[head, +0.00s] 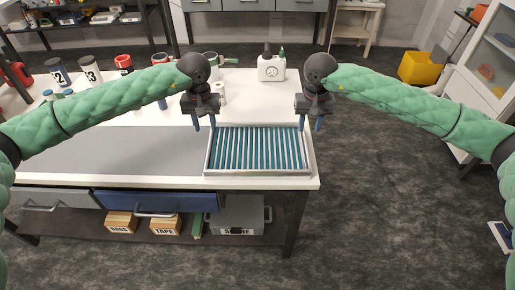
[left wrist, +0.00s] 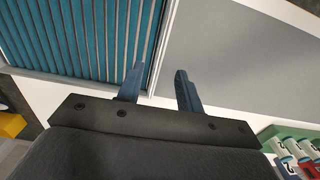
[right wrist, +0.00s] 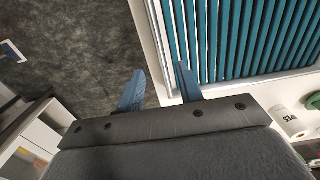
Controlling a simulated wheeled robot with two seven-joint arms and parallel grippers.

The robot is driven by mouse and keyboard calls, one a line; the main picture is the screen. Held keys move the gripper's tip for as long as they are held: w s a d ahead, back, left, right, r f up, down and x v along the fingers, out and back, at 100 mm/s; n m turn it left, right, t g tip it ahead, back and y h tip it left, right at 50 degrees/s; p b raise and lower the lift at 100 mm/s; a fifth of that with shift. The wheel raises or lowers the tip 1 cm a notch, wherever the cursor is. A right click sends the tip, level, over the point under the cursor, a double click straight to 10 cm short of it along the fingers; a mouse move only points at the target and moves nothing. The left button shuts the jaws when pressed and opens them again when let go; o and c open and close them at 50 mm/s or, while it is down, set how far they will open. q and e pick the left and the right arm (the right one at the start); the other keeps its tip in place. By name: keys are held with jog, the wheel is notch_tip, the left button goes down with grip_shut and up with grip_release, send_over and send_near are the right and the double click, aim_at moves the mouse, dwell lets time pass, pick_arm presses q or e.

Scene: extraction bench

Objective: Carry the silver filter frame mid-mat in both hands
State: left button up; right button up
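The silver filter frame (head: 258,172), with blue-green slats, lies flat at the right end of the white bench, next to the right edge of the grey mat (head: 110,150). My left gripper (head: 204,123) is open at the frame's left side; in the left wrist view its fingers (left wrist: 160,75) are apart on either side of the side rim (left wrist: 162,48). My right gripper (head: 311,123) is open at the frame's right side; its fingers (right wrist: 160,70) likewise stand apart around the right rim (right wrist: 183,72). I cannot tell how far the fingertips reach down.
A white jug (head: 271,68) stands behind the frame, and a paper roll (head: 219,94) behind its left corner. Several numbered canisters (head: 90,70) stand at the back left. The mat looks clear. The bench's right edge (head: 314,165) is close to the frame.

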aim_at(209, 144)
pick_arm(q)
jog(key=shift+f, duration=0.1)
